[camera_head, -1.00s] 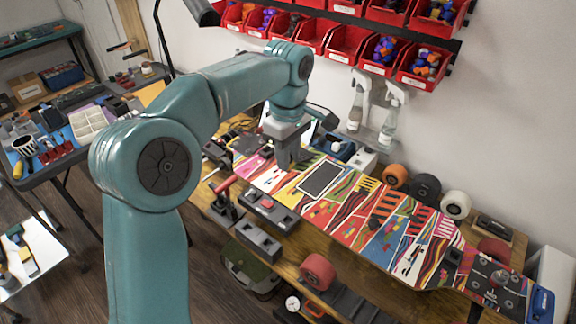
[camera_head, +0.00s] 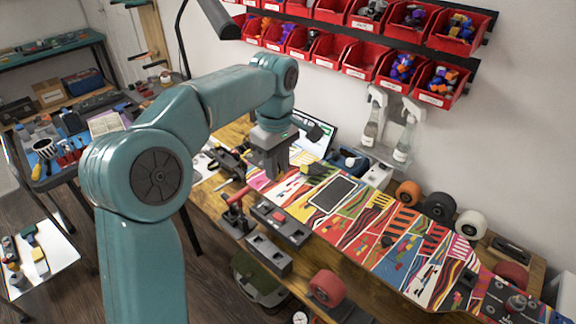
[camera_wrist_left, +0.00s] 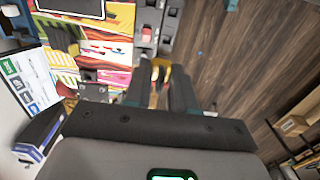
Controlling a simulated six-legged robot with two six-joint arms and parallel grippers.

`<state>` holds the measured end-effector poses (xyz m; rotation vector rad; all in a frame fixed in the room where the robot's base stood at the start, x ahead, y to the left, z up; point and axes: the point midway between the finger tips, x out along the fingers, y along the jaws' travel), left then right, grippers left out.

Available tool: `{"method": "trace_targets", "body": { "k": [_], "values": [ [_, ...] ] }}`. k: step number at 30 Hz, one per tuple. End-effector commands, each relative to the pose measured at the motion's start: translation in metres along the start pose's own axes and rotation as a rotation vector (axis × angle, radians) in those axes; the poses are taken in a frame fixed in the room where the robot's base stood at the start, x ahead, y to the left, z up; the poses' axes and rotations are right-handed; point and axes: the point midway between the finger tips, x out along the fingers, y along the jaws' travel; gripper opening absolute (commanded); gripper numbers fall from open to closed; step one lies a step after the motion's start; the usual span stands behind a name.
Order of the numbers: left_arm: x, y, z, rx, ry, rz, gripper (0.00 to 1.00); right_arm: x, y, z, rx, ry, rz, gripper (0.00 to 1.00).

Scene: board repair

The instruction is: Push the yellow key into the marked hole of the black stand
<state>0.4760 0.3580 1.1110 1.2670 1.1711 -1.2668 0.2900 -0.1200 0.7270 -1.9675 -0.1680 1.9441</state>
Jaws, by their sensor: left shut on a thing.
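My left gripper (camera_head: 271,172) hangs over the left end of the painted board in the head view. In the left wrist view its two dark fingers (camera_wrist_left: 162,82) are closed together on a small yellow piece, likely the yellow key (camera_wrist_left: 161,65), mostly hidden between them. The key cannot be made out in the head view. A black stand (camera_head: 292,232) with a red piece on it lies along the board's front edge, below and right of the gripper. It shows ahead of the fingers in the left wrist view (camera_wrist_left: 147,15). I cannot make out the marked hole. My right gripper is not in view.
The painted board (camera_head: 370,222) lies on the wooden bench with a dark tablet-like panel (camera_head: 333,193) on it. A red-handled clamp (camera_head: 238,205) stands left of the stand. A second dark block (camera_head: 268,254) sits in front. Wheels (camera_head: 438,206) and spray bottles (camera_head: 405,140) stand behind.

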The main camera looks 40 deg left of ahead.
Motion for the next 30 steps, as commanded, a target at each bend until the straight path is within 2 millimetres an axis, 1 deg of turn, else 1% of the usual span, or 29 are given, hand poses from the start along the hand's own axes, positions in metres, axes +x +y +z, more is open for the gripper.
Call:
{"method": "trace_targets", "body": {
  "k": [18,23,30],
  "values": [
    [0.000,-0.028,-0.047,-0.002,0.000,0.000,0.00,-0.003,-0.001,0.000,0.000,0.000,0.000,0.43],
    [0.000,-0.032,-0.054,-0.002,0.000,0.000,0.00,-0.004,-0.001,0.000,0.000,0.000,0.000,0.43],
    [0.000,-0.032,-0.054,0.000,0.000,0.000,0.00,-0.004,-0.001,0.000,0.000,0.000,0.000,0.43]
  ]
}}
